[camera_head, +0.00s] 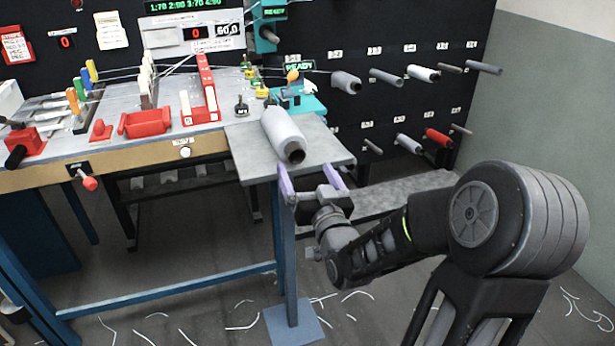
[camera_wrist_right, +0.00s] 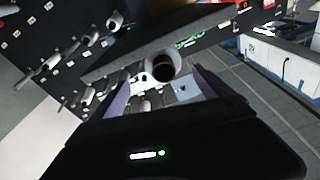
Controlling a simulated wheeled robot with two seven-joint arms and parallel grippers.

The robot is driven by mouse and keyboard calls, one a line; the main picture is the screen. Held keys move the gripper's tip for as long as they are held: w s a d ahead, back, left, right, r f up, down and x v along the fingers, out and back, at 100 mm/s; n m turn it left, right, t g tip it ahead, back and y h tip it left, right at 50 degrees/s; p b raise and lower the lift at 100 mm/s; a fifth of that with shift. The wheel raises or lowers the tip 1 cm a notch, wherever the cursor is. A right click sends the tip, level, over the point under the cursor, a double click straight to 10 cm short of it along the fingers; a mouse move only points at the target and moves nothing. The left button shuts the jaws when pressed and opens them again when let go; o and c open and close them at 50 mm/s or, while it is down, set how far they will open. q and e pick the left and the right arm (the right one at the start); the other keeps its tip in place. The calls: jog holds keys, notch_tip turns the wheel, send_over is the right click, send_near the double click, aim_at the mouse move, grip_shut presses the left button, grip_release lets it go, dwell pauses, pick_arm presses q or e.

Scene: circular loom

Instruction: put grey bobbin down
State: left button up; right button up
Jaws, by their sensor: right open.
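The grey bobbin (camera_head: 281,132) lies on its side on the grey side shelf (camera_head: 327,149) at the right end of the bench. Its dark hollow end points toward the front of the shelf. My right gripper (camera_head: 309,175) is just in front of the shelf edge, open, with its two purple fingers apart and nothing between them in the head view. In the right wrist view the bobbin's open end (camera_wrist_right: 163,66) shows ahead, between and beyond the fingers (camera_wrist_right: 160,90). The bobbin appears apart from the fingers. My left gripper is not in view.
A black rack holds several bobbins on pegs, including a grey one (camera_head: 346,83) and a red one (camera_head: 438,137). Red fixtures (camera_head: 146,123) stand on the bench. A red-handled knob (camera_head: 89,183) sticks out at the bench front. Thread scraps lie on the floor.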

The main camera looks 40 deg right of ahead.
jog(key=shift+s+a, duration=0.1)
jog(key=shift+s, duration=0.15)
jog(key=shift+f, duration=0.1)
dwell(0.6)
jog(key=a+f+n+g+y, duration=0.1)
jog(key=a+f+g+y, duration=0.2)
jog(key=a+f, duration=0.55)
jog(key=s+a+f+g+y, duration=0.1)
jog(key=a+f+g+y, duration=0.3)
jog(key=f, duration=0.8)
jog(key=a+f+n+g+y, duration=0.1)
jog(key=a+f, duration=0.7)
jog(key=f, duration=0.2)
jog(key=s+a+f+n+g+y, duration=0.1)
jog(key=s+a+f+g, duration=0.3)
jog(key=s+a+f, duration=0.3)
jog(key=s+a+f+n+g+y, duration=0.1)
jog(key=s+a+f+g, duration=0.4)
jog(key=s, duration=0.9)
notch_tip(320, 180, down, 3)
jog(key=a+y, duration=0.1)
jog(key=a, duration=0.2)
jog(key=shift+r+n+g, duration=0.15)
jog(key=shift+n+g, duration=0.15)
jog(key=shift+n, duration=0.1)
jog(key=shift+o, duration=0.4)
